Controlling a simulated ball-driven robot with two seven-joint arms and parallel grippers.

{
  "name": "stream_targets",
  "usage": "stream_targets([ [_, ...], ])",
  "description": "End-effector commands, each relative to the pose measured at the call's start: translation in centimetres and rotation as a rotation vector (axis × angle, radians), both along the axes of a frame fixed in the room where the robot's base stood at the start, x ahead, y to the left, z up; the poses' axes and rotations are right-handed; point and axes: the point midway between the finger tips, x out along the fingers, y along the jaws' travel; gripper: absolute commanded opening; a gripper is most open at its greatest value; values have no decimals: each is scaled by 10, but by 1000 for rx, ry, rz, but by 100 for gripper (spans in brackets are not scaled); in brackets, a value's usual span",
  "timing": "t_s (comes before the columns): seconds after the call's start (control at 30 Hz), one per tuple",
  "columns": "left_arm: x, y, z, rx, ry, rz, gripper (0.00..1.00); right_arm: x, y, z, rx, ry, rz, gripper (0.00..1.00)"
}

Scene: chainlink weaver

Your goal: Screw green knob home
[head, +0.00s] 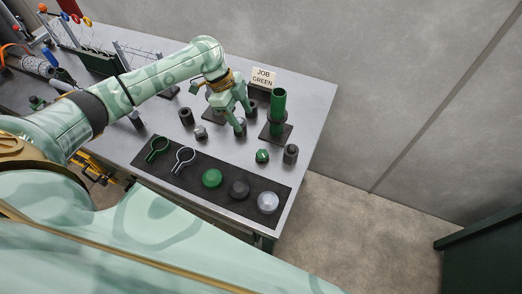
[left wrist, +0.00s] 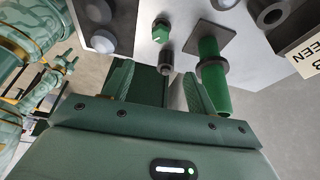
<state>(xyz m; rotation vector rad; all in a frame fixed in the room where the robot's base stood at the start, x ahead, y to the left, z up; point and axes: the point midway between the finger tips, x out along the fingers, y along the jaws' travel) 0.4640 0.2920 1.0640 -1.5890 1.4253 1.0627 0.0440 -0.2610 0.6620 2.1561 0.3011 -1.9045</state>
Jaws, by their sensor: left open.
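A small faceted green knob (head: 262,156) with a pale mark sits on the grey table beside a dark cylinder (head: 290,153). In the left wrist view the green knob (left wrist: 161,33) is beyond the open jaws, with the dark cylinder (left wrist: 167,61) close to it. A green tube (head: 278,106) stands upright on a dark square plate (head: 285,133). My left gripper (head: 246,121) is open and points down, left of the tube and behind the knob, apart from both. Its jaws look empty.
A dark mat (head: 177,180) at the front holds two ring clamps, a green round cap (head: 212,178), a dark cap (head: 239,189) and a silver cap (head: 268,202). A "JOB GREEN" sign (head: 263,78) stands behind. A wire rack (head: 139,58) is at the back left.

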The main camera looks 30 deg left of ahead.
Motion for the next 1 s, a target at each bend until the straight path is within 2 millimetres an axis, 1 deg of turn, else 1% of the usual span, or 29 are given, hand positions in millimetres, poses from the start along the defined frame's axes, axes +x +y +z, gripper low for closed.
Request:
stream_targets([
  [0.07,0,-4,-11,0,3,2,57,2,-1,-3,-1,-3,0,51],
  [0.17,1,-12,-31,-1,4,2,57,-1,-1,-7,-1,3,-1,51],
  [0.4,3,-36,-89,-1,3,1,57,-17,10,-21,12,27,-1,51],
  [0.5,4,-44,-111,0,4,1,57,-18,15,-26,18,29,-1,51],
  [0.6,5,-51,-128,1,3,0,57,-18,15,-30,19,29,0,51],
  [0.7,6,-56,-139,1,2,-1,57,-18,15,-33,19,29,1,51],
  [0.8,6,-59,-145,1,0,0,57,-17,13,-34,16,29,2,51],
  [1.0,6,-60,-147,2,-1,-1,57,-15,9,-34,10,27,3,51],
])
